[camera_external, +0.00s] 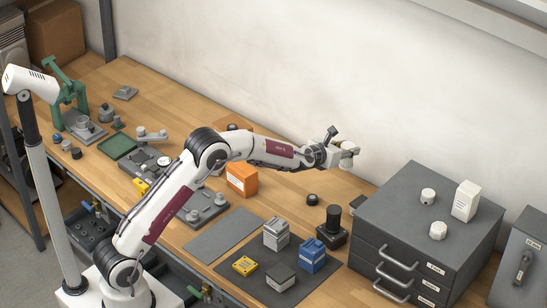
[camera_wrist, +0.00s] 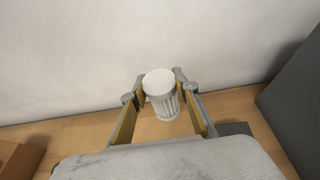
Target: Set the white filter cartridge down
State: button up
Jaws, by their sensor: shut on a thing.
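My gripper (camera_wrist: 160,99) is shut on the white filter cartridge (camera_wrist: 162,97), a ribbed white cylinder with a smooth round top, seen between the two fingers in the wrist view. In the external view my gripper (camera_external: 348,152) is stretched out to the right, in front of the back wall and above the rear of the wooden bench (camera_external: 285,194). The cartridge is small and hard to make out there. In the wrist view it is clear of the wood, with bench surface visible beyond and below it.
A grey drawer cabinet (camera_external: 392,222) stands right of my gripper, with a white box (camera_external: 466,200) and two white round pieces (camera_external: 428,196) on top. An orange box (camera_external: 241,179), a black knob (camera_external: 312,199) and a dark cylinder on a base (camera_external: 333,222) stand on the bench. A dark mat (camera_external: 318,284) holds several small blocks.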

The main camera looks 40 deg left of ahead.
aim_at(342, 164)
jog(key=shift+f, duration=3.05)
jog(key=shift+f, duration=1.85)
jog(key=shift+f, duration=0.2)
jog(key=o, duration=1.1)
jog(key=shift+r, duration=0.2)
jog(key=shift+v, duration=6)
